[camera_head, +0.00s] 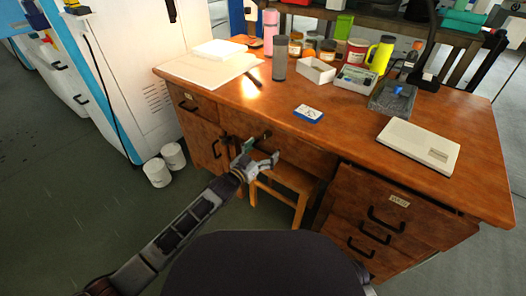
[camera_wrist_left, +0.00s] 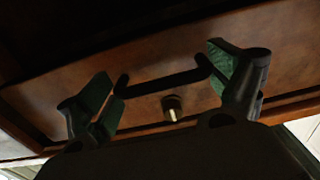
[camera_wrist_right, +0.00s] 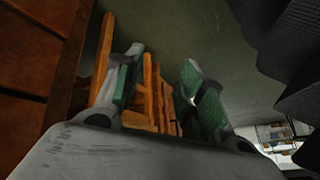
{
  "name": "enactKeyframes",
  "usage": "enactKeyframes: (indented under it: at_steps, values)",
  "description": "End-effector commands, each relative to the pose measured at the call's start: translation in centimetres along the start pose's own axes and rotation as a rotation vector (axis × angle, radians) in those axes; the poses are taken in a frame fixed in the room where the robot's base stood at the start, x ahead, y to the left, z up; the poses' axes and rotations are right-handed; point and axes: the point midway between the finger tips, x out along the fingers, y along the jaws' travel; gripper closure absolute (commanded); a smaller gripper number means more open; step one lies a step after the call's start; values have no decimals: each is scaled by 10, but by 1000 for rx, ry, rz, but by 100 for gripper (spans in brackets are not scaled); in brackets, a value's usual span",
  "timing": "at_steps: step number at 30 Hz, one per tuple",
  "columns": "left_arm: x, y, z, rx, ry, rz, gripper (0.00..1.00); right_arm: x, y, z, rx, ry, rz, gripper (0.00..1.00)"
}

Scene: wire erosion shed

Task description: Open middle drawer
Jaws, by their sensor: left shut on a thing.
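The middle drawer (camera_head: 300,152) is a wide brown wooden front under the desk top, above the chair. My left gripper (camera_head: 262,160) is at its left part. In the left wrist view, the drawer front (camera_wrist_left: 60,95) carries a black bar handle (camera_wrist_left: 160,83) with a small round metal lock (camera_wrist_left: 172,107) beside it.
A wooden chair (camera_head: 285,185) stands under the middle drawer. A drawer stack (camera_head: 375,225) with black handles is on the right, a cabinet (camera_head: 200,135) on the left. Bottles, boxes and a blue-white box (camera_head: 308,113) stand on the desk top. White rolls (camera_head: 157,172) lie on the floor.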

Motion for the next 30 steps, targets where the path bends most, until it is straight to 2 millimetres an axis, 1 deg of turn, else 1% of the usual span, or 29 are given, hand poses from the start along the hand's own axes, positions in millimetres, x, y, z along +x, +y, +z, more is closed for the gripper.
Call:
enactKeyframes:
  at_steps: [7, 11, 15, 20, 27, 30]
  values:
    - [-3, 2, 2, -2, -4, 2, 52, -2, -1, -1, 2, -5, 1, 60]
    - [-7, 2, 2, -2, -5, 2, 52, -7, -1, -2, -2, -17, 7, 60]
    - [-17, 3, 2, -2, -7, 3, 52, -24, -3, -18, -24, -33, 17, 60]
    - [-31, 3, 1, -3, -8, 3, 52, -45, -3, -25, -40, -77, 38, 60]
    - [-57, 3, 1, -3, -8, 3, 52, -81, -2, -38, -61, -148, 77, 60]
    - [-64, 4, 2, -3, -8, 4, 52, -92, -1, -41, -66, -169, 91, 60]
